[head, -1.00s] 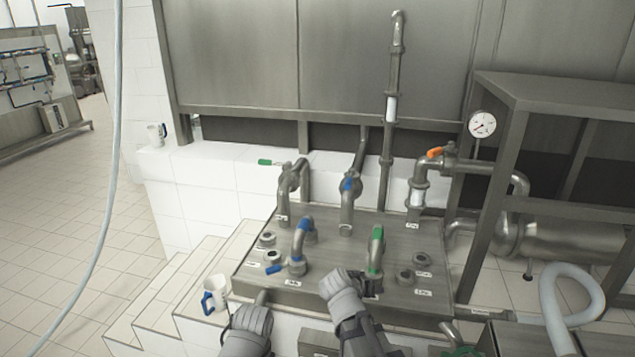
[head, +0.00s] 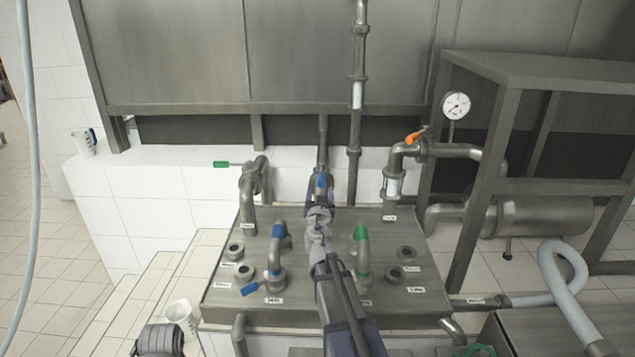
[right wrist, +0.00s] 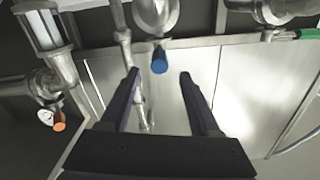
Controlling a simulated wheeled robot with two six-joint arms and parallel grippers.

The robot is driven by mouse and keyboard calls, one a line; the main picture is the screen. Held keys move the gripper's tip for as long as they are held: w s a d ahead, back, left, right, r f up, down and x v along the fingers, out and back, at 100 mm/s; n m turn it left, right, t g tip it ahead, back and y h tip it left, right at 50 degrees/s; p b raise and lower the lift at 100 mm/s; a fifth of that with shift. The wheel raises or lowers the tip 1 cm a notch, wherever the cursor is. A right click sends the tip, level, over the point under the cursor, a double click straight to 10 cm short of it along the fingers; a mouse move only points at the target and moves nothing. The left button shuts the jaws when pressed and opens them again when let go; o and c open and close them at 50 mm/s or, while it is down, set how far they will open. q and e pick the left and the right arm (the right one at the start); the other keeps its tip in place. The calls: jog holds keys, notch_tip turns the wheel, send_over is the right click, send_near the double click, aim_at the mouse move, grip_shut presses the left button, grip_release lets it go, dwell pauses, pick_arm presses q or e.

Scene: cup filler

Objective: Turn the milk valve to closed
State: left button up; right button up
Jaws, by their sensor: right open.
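A valve with a blue handle (head: 320,182) sits on the middle upright pipe at the back of the metal panel. In the right wrist view the blue handle (right wrist: 160,62) lies between and just beyond my fingertips, apart from both. My right gripper (head: 323,196) is open and empty, reaching over the panel toward this handle. The right wrist view shows its two dark fingers (right wrist: 159,75) spread. I cannot read which label says milk. Only a grey part of my left arm shows at the lower left; its gripper is out of sight.
On the panel (head: 330,300) stand a blue-marked bent pipe (head: 275,262) and a green-marked one (head: 362,252). A green handle (head: 222,164) is at back left, an orange handle (head: 414,138) at back right. A white jug (head: 181,315) stands left of the panel.

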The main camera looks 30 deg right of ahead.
aim_at(321, 184)
jog(key=x, duration=0.7)
jog(key=shift+s, duration=0.1)
grip_shut()
dwell(0.3)
dwell(0.9)
